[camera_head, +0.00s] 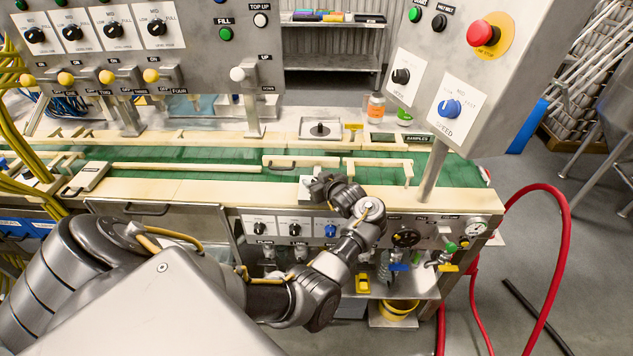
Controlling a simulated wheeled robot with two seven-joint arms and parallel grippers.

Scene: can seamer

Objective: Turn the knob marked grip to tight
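No label that I can read as grip shows in the view. A lower front panel (285,240) carries a row of small knobs on white plates: a black knob (259,227), another black knob (295,228) and a blue knob (330,230). Their labels are too small to read surely. My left gripper (318,187) is at the conveyor's front rail, above this row and apart from the knobs. Its fingers are small and dark, and I cannot tell whether they are open or shut. My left wrist is just right of the blue knob. My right gripper is not in view.
The green conveyor belt (220,157) runs behind the panel. An upper left panel (190,75) has several black knobs and yellow-tipped levers. A right panel has a red button (482,33) and a blue knob (450,108). A red hose (560,260) hangs at right.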

